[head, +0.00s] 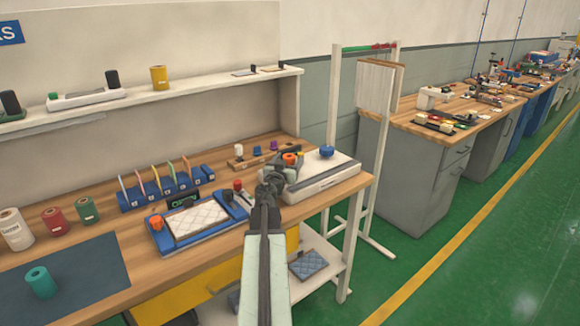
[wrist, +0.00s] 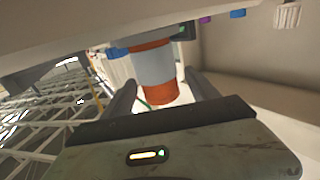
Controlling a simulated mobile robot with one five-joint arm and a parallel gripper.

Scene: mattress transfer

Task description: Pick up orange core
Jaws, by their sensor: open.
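The orange core (wrist: 155,92) is a short orange cylinder with a pale grey band around its middle. In the wrist view it stands out between the two fingers of my gripper (wrist: 163,92), which are apart on either side of it. I cannot tell whether either finger touches it. In the head view an orange round end, which looks like the core (head: 290,158), shows just beyond my gripper (head: 273,174), by the white flat device. My gripper hides part of that area.
The white device (head: 325,178) with a blue knob sits at the bench's right end. A blue tray (head: 167,245) with a quilted pad and an orange knob lies left of my arm. A blue rack (head: 135,203) of upright cards stands behind. A teal roll (head: 41,282) is on the dark mat.

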